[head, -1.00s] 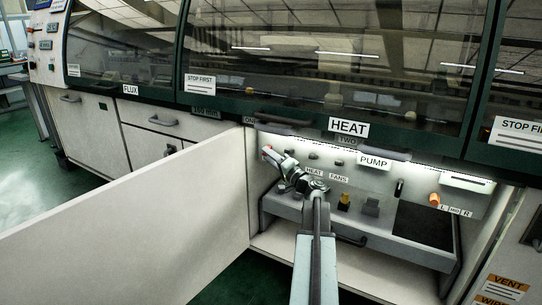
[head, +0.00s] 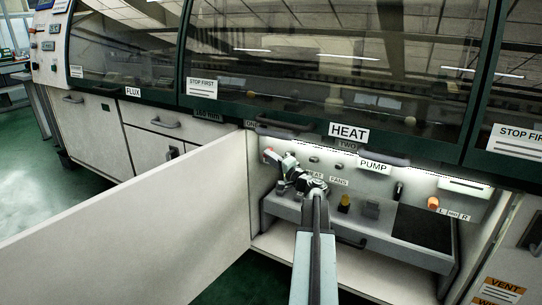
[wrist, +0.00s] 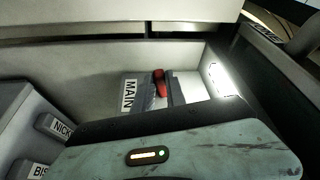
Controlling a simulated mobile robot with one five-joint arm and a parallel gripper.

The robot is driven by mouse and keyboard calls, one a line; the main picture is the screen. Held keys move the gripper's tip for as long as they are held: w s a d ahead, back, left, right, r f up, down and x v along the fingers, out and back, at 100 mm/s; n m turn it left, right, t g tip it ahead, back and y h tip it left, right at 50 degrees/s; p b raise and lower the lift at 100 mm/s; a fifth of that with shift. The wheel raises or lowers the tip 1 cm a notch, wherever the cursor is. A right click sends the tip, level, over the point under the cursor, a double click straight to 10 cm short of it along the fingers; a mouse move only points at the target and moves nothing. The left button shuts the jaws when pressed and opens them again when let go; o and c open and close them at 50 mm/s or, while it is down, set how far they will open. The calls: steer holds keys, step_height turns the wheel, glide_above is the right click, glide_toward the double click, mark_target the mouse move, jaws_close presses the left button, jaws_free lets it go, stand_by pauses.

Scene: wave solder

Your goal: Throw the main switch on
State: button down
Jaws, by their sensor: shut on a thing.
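The main switch has a red handle (wrist: 159,83) beside a white MAIN label (wrist: 129,95) on a grey box in the wrist view. In the head view the red handle (head: 267,154) shows small at the left end of the lit panel inside the open bay. My gripper (head: 272,157) is at that handle, shut on it. The fingertips are hard to make out, and my own wrist housing covers the lower part of the wrist view.
The open white door (head: 130,225) stands left of my arm. The bay holds a grey drawer unit (head: 385,236) with a yellow and a dark block on it. PUMP (head: 373,166) and FANS (head: 338,181) labels mark the panel. An orange knob (head: 433,203) is at right.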

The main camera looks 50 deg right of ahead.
steer(key=shift+r+m+g+p, duration=0.5)
steer(key=shift+r+m+p, duration=0.15)
steer(key=shift+m+p, duration=0.8)
steer(key=shift+r+m+g+p, duration=0.55)
steer(key=shift+m+p, duration=0.6)
steer(key=shift+p, duration=0.45)
steer(key=c, duration=1.4)
jaws_free()
steer(key=shift+o, duration=0.2)
steer(key=shift+s, duration=0.1)
steer(key=s+a, duration=0.1)
steer(key=s, duration=0.6)
steer(key=shift+s+r+p, duration=0.3)
steer(key=shift+r+p, duration=0.05)
steer(key=shift+p, duration=0.1)
